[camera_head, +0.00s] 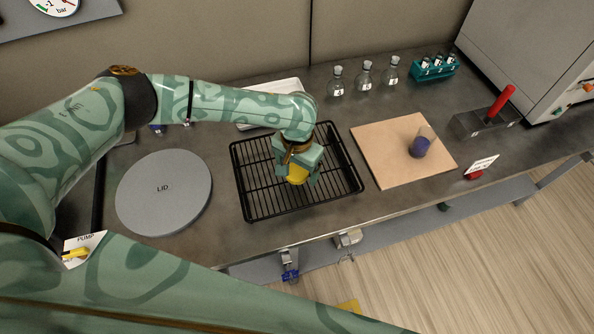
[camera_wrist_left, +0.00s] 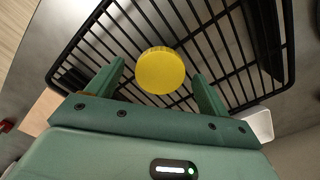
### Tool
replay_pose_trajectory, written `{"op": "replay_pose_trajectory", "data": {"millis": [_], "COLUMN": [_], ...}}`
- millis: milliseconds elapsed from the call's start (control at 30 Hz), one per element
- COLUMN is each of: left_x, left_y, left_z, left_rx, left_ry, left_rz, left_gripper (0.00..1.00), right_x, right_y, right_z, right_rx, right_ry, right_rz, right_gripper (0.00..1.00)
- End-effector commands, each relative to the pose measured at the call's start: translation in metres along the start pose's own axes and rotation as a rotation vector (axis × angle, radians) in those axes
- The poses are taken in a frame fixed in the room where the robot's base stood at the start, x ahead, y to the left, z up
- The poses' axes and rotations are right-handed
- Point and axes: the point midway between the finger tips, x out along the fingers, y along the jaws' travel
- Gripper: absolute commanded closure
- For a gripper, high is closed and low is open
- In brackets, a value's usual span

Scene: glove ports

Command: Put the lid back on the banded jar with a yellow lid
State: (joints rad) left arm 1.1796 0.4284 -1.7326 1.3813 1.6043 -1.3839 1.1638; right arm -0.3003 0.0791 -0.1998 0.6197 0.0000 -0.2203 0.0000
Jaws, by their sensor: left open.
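The round yellow lid (camera_head: 297,175) is over the black wire rack (camera_head: 244,190). In the left wrist view the lid (camera_wrist_left: 160,70) shows as a flat disc seen from above, with rack bars around it. Whether it lies on the rack or on a jar beneath cannot be told. My left gripper (camera_head: 300,178) points down over it, fingers open on both sides, with gaps visible in the wrist view (camera_wrist_left: 158,75). I cannot make out a banded jar. A clear cup with dark purple contents (camera_head: 421,146) stands on the tan board. My right gripper is out of view.
A grey disc marked LID (camera_head: 165,205) lies left of the rack. The tan board (camera_head: 380,165) is to its right. Stoppered flasks (camera_head: 364,77), a teal vial rack (camera_head: 434,68) and a red-handled block (camera_head: 486,120) stand behind. A white tray (camera_head: 287,87) is behind my left wrist.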

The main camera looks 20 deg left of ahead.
Motion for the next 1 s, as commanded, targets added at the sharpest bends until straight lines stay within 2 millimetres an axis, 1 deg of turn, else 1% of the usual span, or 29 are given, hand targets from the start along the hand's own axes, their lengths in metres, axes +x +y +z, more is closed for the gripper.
{"op": "replay_pose_trajectory", "data": {"millis": [33,67,100,167,200,533,667,767,867,1000], "left_x": [0.000,0.000,0.000,0.000,0.000,-0.001,-0.007,-0.017,-0.035,-0.061], "left_y": [0.000,0.000,0.000,0.000,0.000,0.000,0.000,0.000,0.000,0.022], "left_z": [0.000,0.000,0.000,0.000,0.000,0.000,0.000,0.000,-0.001,-0.003], "left_rx": [0.000,0.000,0.000,0.000,0.000,-0.001,-0.001,-0.002,-0.001,0.004], "left_ry": [0.000,0.000,0.000,0.000,0.000,0.000,0.001,0.001,0.003,0.004], "left_rz": [0.000,0.000,0.000,0.000,0.000,0.000,0.000,0.000,0.001,0.001], "left_gripper": [0.29,0.37,0.48,0.65,0.68,0.68,0.68,0.68,0.68,0.68], "right_x": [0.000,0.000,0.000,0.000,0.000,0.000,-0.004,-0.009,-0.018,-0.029], "right_y": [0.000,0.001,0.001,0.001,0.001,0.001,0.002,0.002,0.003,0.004], "right_z": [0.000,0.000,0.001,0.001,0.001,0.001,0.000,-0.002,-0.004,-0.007], "right_rx": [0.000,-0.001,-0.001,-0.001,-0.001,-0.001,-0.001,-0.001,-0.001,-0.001], "right_ry": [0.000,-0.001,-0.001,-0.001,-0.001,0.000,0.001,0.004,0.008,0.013], "right_rz": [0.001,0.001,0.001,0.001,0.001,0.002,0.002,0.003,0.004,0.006], "right_gripper": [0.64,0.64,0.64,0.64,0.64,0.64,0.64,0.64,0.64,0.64]}}
